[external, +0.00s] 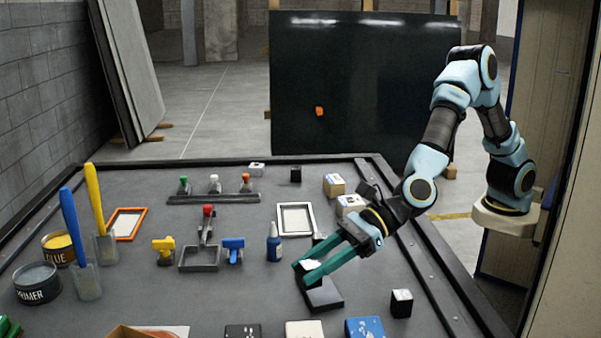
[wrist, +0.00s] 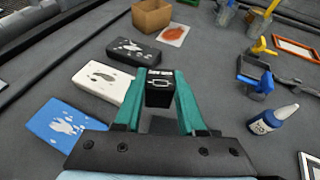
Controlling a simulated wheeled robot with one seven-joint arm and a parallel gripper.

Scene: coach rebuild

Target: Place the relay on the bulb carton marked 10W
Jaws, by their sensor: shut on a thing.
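My gripper (external: 311,272) is shut on a small black block with white print on its top face, likely the relay (wrist: 160,92). In the external view its pale top (external: 309,264) shows between the teal fingertips. It is held low over the table, above or against a flat dark patch or slab (external: 325,297); I cannot tell whether they touch. Two small cream cartons, (external: 334,186) and (external: 349,203), stand at the right beyond the gripper, partly behind my arm. Their marks are too small to read, so I cannot tell which is 10W.
A small black-and-white box (external: 401,303) stands right of the gripper. A blue bottle (external: 274,246) and a white frame (external: 296,220) lie beyond it. Black, white and blue flat boxes (wrist: 130,53), (wrist: 101,88), (wrist: 63,124) line the near edge. Raised rails border the table.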

